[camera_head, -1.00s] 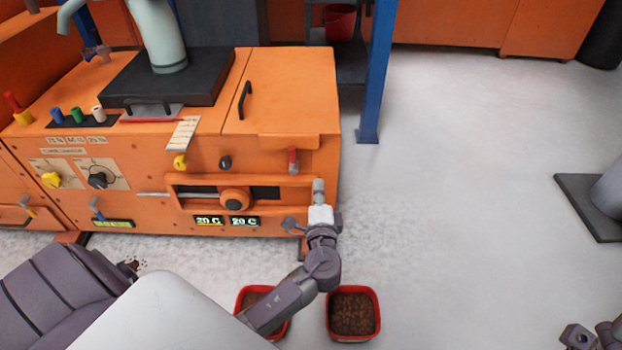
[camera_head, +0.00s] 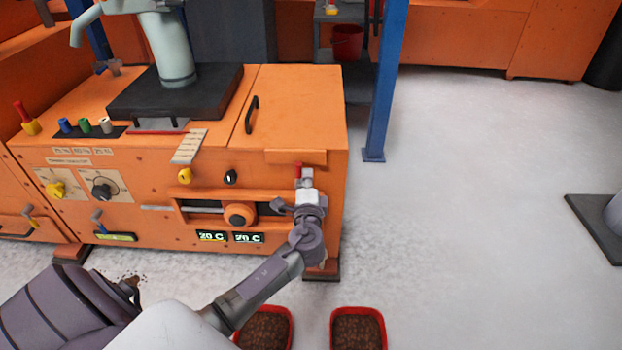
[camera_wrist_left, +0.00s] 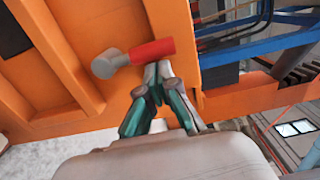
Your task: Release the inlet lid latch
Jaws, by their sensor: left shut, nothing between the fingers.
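The inlet lid looks like the orange hinged panel (camera_head: 300,105) with a black bar handle on the orange machine's top, and it is closed. Its latch, a short red handle (camera_head: 298,170), is on the front face just below the lid's front edge. In the left wrist view the red latch handle (camera_wrist_left: 152,51) extends sideways from a grey round pivot. My left gripper (camera_head: 306,179) is shut and empty, close against the latch. In the wrist view its fingertips (camera_wrist_left: 157,72) are at the red handle's underside; whether they touch is unclear. My right gripper is out of view.
The front panel has a round orange knob (camera_head: 239,214), two displays and a yellow knob (camera_head: 56,190). Two red bins (camera_head: 358,328) of brown pellets stand on the floor.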

